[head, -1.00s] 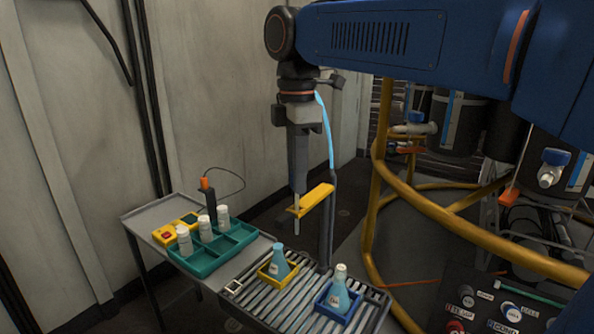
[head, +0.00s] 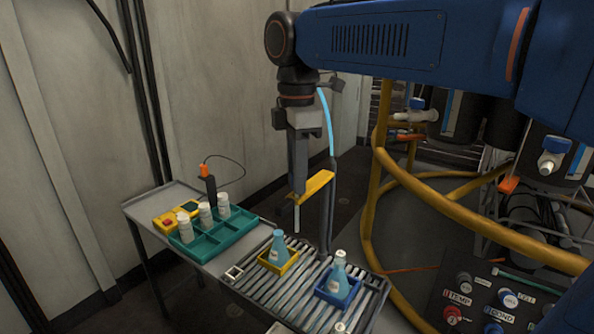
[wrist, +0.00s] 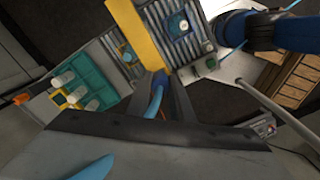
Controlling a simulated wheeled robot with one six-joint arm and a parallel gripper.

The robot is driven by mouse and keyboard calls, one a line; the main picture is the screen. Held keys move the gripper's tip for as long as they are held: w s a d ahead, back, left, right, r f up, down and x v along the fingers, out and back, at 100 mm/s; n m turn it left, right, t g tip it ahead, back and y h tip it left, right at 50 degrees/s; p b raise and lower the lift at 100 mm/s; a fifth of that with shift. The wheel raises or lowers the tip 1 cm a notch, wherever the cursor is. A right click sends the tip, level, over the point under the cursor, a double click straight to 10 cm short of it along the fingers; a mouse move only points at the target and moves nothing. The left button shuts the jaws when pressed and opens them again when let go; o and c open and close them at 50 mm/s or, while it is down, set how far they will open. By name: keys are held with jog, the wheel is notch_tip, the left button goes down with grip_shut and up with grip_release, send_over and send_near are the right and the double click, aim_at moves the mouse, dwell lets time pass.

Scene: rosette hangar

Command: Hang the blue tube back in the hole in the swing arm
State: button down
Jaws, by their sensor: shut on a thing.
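The yellow swing arm (head: 318,184) sticks out from a dark upright post above the roller table. My gripper (head: 298,194) points down at the arm's free end, its fingers shut on the blue tube (head: 325,120). The tube curves up behind my wrist, and its pale lower end (head: 297,219) hangs straight down below the arm's end. In the wrist view the blue tube (wrist: 155,98) lies between my fingers, close against the end of the yellow arm (wrist: 138,32). The hole is hidden, so I cannot tell whether the tube is inside it or beside it.
Blue flasks stand in a yellow holder (head: 266,264) and a blue holder (head: 326,294) on the roller table below. A teal tray (head: 203,247) with white bottles is at left. A yellow pipe frame (head: 372,200) stands at right.

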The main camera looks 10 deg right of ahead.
jog(key=shift+f, duration=0.45)
dwell(0.3)
jog(key=c, duration=0.9)
grip_release()
jog(key=shift+r, duration=3)
